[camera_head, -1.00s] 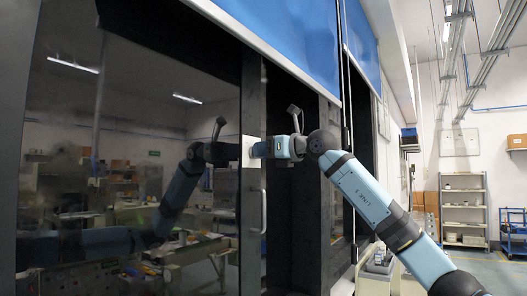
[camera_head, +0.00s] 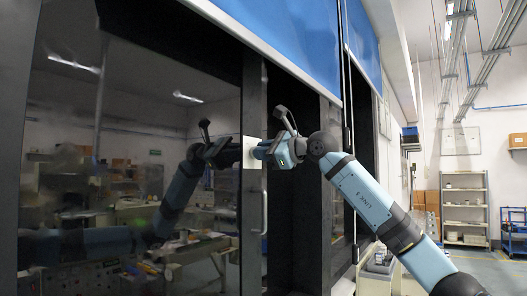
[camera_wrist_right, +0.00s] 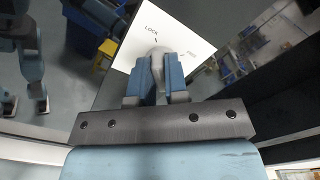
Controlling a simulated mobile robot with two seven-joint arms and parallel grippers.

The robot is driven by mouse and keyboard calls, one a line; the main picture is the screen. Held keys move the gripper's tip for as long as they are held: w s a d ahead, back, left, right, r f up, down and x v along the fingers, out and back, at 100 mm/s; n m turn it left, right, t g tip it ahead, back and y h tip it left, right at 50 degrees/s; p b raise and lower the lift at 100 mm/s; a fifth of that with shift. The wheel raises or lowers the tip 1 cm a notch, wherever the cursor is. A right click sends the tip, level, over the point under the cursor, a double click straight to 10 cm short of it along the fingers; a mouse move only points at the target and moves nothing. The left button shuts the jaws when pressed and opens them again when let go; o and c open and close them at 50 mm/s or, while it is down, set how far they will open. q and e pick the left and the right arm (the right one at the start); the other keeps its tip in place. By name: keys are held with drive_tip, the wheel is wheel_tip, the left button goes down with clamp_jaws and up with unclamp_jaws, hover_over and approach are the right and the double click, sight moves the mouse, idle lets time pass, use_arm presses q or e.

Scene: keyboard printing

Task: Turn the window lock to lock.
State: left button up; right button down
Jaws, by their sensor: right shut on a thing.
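The window lock is a grey knob (camera_wrist_right: 158,56) on a white plate (camera_wrist_right: 190,40), with the word LOCK printed at the plate's upper left and a fainter word to the right. In the head view the plate (camera_head: 249,152) sits edge-on on the dark window frame, and the knob is hidden by the gripper. My right gripper (camera_head: 262,151) reaches the plate from the right, rolled at a tilt. In the wrist view its two blue fingers (camera_wrist_right: 157,78) are shut on the knob, one on each side. My left gripper is not in view.
Dark glass (camera_head: 130,170) left of the lock mirrors my arm and the room. A vertical handle (camera_head: 264,212) is on the frame below the lock. A blue shade (camera_head: 290,30) hangs above. Shelves (camera_head: 464,208) stand far right.

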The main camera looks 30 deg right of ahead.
idle(0.4)
drive_tip(key=c, duration=1.1)
unclamp_jaws()
drive_tip(key=shift+c, duration=0.2)
drive_tip(key=b+v, duration=0.4)
drive_tip(key=v, duration=0.9)
drive_tip(key=shift+s, duration=0.4)
drive_tip(key=shift+d+f, duration=0.1)
drive_tip(key=shift+d, duration=0.05)
